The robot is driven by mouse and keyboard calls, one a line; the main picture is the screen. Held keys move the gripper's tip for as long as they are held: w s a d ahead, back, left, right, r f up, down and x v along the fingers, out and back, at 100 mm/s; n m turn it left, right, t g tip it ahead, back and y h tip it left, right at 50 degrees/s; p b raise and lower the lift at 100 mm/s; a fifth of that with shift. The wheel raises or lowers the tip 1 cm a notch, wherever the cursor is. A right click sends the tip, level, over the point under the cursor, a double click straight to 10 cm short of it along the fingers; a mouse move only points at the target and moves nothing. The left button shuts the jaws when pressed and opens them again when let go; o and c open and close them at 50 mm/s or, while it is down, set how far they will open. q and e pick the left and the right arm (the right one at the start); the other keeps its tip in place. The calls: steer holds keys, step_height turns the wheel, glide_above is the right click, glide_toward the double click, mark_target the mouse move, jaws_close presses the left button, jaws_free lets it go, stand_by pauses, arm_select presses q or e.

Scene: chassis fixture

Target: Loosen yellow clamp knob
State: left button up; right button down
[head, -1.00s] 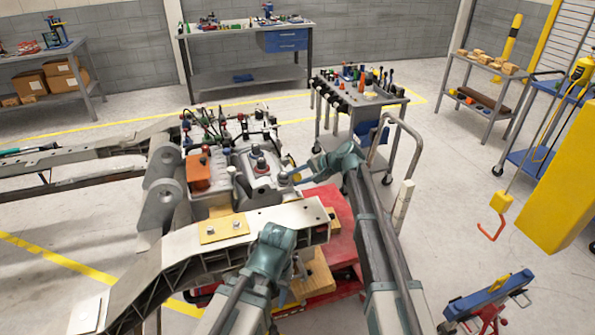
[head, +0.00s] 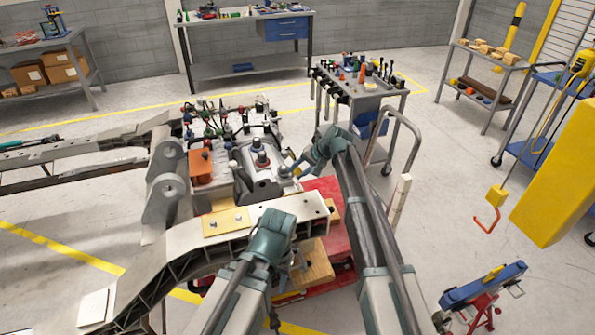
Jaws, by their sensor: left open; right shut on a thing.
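The chassis fixture has a pale front rail (head: 290,214) with a tan-yellow plate (head: 226,221) bolted on top. I cannot make out a yellow clamp knob for certain. My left gripper (head: 298,258) is low at the rail's near side, its fingers small and partly hidden by my wrist; it is open. My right gripper (head: 294,171) is beyond the rail, at the right side of a grey housing (head: 262,180). It is shut on a small part there, which is too small and covered to name.
An orange box (head: 201,167) and grey brackets (head: 166,200) stand left of the housing. A red base (head: 335,240) and wooden blocks (head: 313,266) lie under the rail. A tool trolley (head: 365,90) stands behind. The floor to the right is partly clear.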

steer(key=c, duration=0.5)
jaws_free()
steer(key=shift+p+v, duration=5.5)
steer(key=shift+v, duration=1.4)
steer(key=shift+a, duration=0.1)
